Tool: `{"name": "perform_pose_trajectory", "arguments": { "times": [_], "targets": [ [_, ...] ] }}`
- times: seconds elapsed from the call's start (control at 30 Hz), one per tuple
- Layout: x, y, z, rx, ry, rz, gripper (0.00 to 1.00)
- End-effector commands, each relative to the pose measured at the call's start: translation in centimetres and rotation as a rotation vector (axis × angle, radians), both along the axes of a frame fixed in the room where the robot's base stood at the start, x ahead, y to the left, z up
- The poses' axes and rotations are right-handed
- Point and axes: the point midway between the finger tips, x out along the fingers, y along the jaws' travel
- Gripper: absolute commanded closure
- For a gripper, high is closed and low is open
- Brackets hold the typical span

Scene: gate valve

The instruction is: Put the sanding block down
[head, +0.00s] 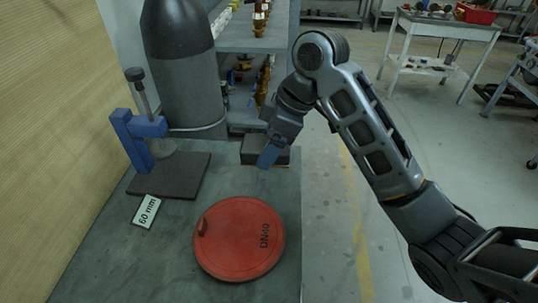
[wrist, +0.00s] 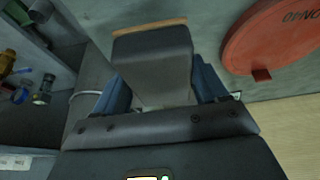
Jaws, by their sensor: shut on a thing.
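The sanding block (head: 254,150) is a dark block with a thin tan layer along its underside. In the head view it is at the back right of the grey-green tabletop, behind the red disc. My gripper (head: 268,153) is shut on it from above, with blue fingers on its sides. In the wrist view the block (wrist: 153,58) sits between the two fingers of my gripper (wrist: 160,92), its tan edge at the far end. I cannot tell whether its underside touches the tabletop (head: 160,260).
A red round disc marked DN40 (head: 238,240) lies in front of the block. A blue clamp (head: 140,135) on a dark plate, a "60 mm" card (head: 146,212) and a dark cylinder (head: 185,75) stand left. Shelves (head: 255,40) rise behind. Bare tabletop shows between block and plate.

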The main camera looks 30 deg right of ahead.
Motion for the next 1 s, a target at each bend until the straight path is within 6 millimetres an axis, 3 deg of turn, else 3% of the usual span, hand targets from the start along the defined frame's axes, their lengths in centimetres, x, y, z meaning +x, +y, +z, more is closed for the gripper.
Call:
{"name": "perform_pose_trajectory", "arguments": {
  "times": [0.23,0.6,0.63,0.9,1.0],
  "targets": [
    [-0.1,-0.1,-3.2,0.002,0.003,-0.003,0.56],
    [0.0,0.0,-3.8,0.001,0.001,-0.001,0.56],
    [0.0,0.0,-3.8,0.001,0.001,-0.001,0.27],
    [-0.1,0.0,-3.7,0.001,0.002,0.0,0.02],
    [-0.1,0.0,-3.7,0.001,0.002,0.0,0.02]
  ]
}}
